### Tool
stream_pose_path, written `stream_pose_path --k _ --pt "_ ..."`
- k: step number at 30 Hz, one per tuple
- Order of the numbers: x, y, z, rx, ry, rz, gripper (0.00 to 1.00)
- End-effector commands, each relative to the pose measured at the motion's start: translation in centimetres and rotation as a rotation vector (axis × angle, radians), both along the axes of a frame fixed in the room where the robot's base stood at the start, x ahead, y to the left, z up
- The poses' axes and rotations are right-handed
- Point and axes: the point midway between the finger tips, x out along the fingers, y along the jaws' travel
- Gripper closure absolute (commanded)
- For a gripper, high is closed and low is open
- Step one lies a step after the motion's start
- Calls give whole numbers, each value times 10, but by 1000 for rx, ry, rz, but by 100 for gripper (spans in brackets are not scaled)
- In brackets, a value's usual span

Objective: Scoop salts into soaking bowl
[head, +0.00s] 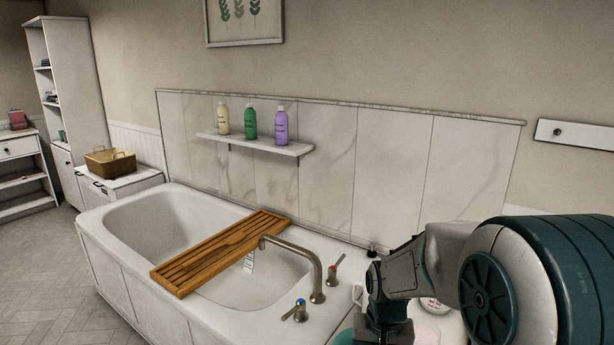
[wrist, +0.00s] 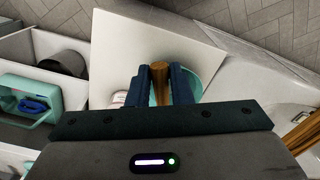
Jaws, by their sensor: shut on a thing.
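My gripper (wrist: 160,88) is shut on a brown wooden handle (wrist: 159,78) in the wrist view. The handle looks like part of a scoop, but its working end is hidden. A teal bowl (wrist: 195,84) shows partly behind the right finger, over a white surface. A small white jar (wrist: 118,98) stands left of the fingers. In the head view my arm hides most of this area and the gripper tips are out of sight. A teal rim (head: 345,338) and a pink round thing (head: 427,331) show at the bottom edge. No salts can be made out.
A bathtub (head: 110,212) with a wooden rack (head: 222,252) and a tap (head: 312,262) lies left of my arm. A wall shelf (head: 255,145) holds bottles. In the wrist view, an open bin (wrist: 40,130) at left holds a teal container (wrist: 32,102).

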Motion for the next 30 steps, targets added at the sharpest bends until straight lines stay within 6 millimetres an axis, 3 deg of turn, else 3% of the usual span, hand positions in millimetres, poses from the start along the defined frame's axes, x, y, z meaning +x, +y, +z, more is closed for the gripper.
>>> stream_pose_path --k 8,30 --pt "10 -5 -6 0 1 168 100" --pt "48 -22 -29 1 1 882 100"
